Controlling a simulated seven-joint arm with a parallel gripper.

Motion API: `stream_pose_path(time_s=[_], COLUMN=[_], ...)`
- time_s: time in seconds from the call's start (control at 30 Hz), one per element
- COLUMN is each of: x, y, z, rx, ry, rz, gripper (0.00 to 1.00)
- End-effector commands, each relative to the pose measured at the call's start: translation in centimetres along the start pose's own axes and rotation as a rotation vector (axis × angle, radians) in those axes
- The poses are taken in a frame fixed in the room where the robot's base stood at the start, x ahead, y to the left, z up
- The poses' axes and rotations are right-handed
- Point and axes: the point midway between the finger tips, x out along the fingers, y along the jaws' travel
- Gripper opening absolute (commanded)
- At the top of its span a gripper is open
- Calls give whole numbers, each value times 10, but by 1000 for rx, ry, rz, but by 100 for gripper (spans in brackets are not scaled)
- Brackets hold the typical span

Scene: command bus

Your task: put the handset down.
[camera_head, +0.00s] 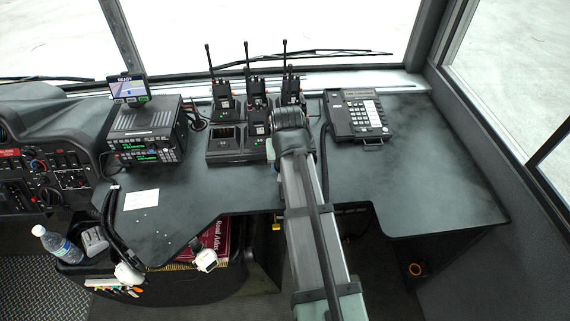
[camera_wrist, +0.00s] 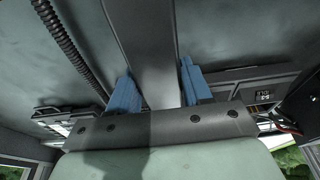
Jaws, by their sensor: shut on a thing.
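The handset (camera_wrist: 146,35) is a long dark grey bar in the wrist view, running up from between the two blue finger pads of my gripper (camera_wrist: 160,88). My gripper is shut on it. In the head view my arm reaches to the back middle of the dark desk, and its end covers most or all of the handset there. The desk phone (camera_head: 357,114), black with white keys, sits just right of my arm's end. The black cord (camera_head: 324,152) runs down by the phone's left side and shows coiled in the wrist view (camera_wrist: 68,45).
A charger (camera_head: 225,150) with several upright radios stands close left of my arm's end. A radio unit (camera_head: 147,130) with a small screen and a white card (camera_head: 141,199) are further left. The desk (camera_head: 432,190) is clear at the right and front.

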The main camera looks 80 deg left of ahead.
Motion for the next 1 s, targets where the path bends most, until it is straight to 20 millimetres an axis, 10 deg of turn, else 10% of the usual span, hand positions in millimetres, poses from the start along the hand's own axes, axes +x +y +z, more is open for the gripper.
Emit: stream_pose_path(time_s=[0.67,0.7,1.0], x=[13,13,12], y=[0,0,0], z=[3,3,3], rx=[0,0,0], ry=[1,1,0], rz=[0,0,0], gripper=[13,53,74])
